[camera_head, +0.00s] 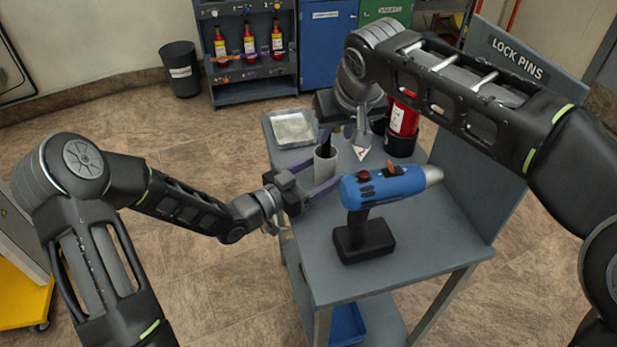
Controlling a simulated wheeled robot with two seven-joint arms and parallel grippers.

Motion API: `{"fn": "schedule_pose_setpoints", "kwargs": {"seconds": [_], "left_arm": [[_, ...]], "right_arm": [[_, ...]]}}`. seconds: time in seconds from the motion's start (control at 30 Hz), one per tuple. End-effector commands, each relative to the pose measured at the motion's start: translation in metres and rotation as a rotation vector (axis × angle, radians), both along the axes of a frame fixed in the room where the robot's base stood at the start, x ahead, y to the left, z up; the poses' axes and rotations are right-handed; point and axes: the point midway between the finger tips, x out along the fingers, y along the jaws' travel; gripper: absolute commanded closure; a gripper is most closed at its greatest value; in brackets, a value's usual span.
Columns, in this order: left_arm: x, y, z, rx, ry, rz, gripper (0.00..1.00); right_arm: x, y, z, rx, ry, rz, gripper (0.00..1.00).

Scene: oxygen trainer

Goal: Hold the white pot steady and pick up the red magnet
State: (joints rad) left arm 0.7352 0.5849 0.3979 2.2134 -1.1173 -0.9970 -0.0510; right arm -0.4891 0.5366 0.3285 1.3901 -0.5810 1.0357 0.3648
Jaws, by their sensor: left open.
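The white pot (326,166) stands upright near the left edge of the grey table, with something dark at its mouth. My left gripper (326,177) reaches in from the left, open, with its purple fingers on either side of the pot; I cannot tell whether they touch it. My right gripper (342,133) points down just above and behind the pot, partly hidden by its own wrist, and its jaw opening is unclear. I cannot make out a red magnet for certain; a small dark red piece (364,176) shows on top of the blue drill.
The blue drill (385,187) stands on its black base at the table's middle, close right of my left fingers. A pale tray (293,128) lies at the back left. The table's (420,262) front right is clear.

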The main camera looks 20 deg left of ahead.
Motion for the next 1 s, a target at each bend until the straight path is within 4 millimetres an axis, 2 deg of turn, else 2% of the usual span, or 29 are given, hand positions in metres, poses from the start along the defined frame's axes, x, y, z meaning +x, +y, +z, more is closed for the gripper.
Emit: {"fn": "schedule_pose_setpoints", "kwargs": {"seconds": [0.13, 0.4, 1.0], "left_arm": [[0.0076, -0.0059, 0.0001, -0.001, 0.001, -0.001, 0.30], [0.0084, -0.0061, 0.0001, 0.000, 0.000, 0.000, 0.30], [0.0082, -0.0057, 0.0001, 0.000, 0.000, 0.001, 0.79]], "right_arm": [[0.0000, 0.0000, 0.0001, 0.000, 0.000, 0.000, 0.64], [0.0000, 0.0000, 0.0000, 0.000, 0.000, 0.000, 0.64], [0.0000, 0.0000, 0.0000, 0.000, 0.000, 0.000, 0.64]]}}
